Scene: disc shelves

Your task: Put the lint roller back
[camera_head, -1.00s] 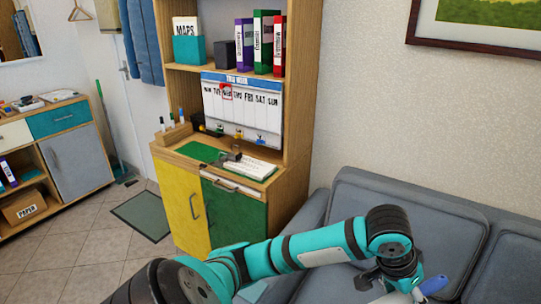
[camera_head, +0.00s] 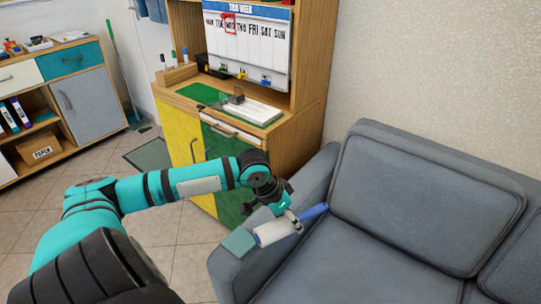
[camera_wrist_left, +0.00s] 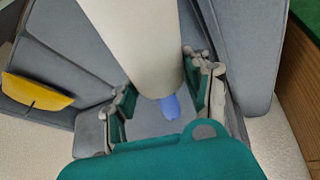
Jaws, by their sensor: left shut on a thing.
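The lint roller, with a white cylinder (camera_head: 274,231) and a blue handle (camera_head: 314,211), is in my left gripper (camera_head: 290,216). It is held near the sofa's left armrest in the head view. In the left wrist view the white cylinder (camera_wrist_left: 135,45) runs up between the two fingers (camera_wrist_left: 165,95), and the blue handle (camera_wrist_left: 170,107) shows beyond it. The left gripper is shut on the roller. Whether the roller touches the sofa is hard to tell. My right gripper is not in view.
A teal square (camera_head: 239,242) lies on the grey sofa's (camera_head: 400,200) armrest. The yellow and green cabinet (camera_head: 225,155) stands behind, with a calendar board (camera_head: 246,45) and a white keyboard-like item (camera_head: 250,111). A low shelf unit (camera_head: 85,100) stands left. A yellow object (camera_wrist_left: 38,92) shows in the wrist view.

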